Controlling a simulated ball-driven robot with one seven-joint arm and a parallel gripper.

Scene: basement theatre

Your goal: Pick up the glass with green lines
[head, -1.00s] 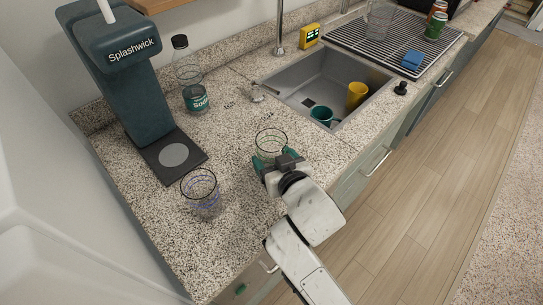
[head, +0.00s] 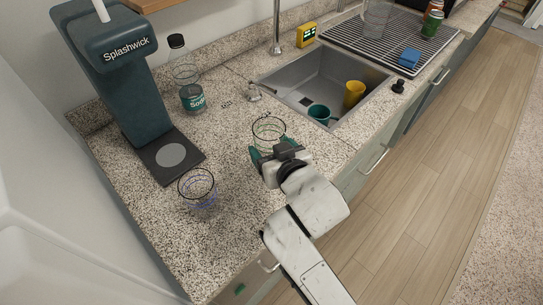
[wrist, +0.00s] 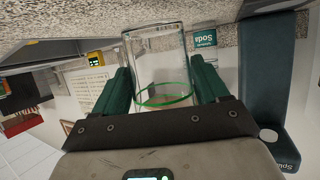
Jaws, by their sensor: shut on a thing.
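The clear glass with green lines (head: 268,130) is at the middle of the counter in the head view, between my gripper and the sink. My gripper (head: 268,152) is shut on it, with green fingers on both sides of the glass. In the wrist view the glass (wrist: 160,75) stands between the two fingers (wrist: 160,85), and a green ring shows near the palm. My gripper hides its lower part in the head view. I cannot tell for sure how far its base is from the counter.
A glass with purple lines (head: 198,188) stands at the left, near the Splashwick dispenser (head: 125,75). A soda bottle (head: 192,98) stands at the back. The sink (head: 320,85) holds a yellow mug (head: 353,94) and a teal mug (head: 319,114). A drying rack (head: 380,50) is beyond.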

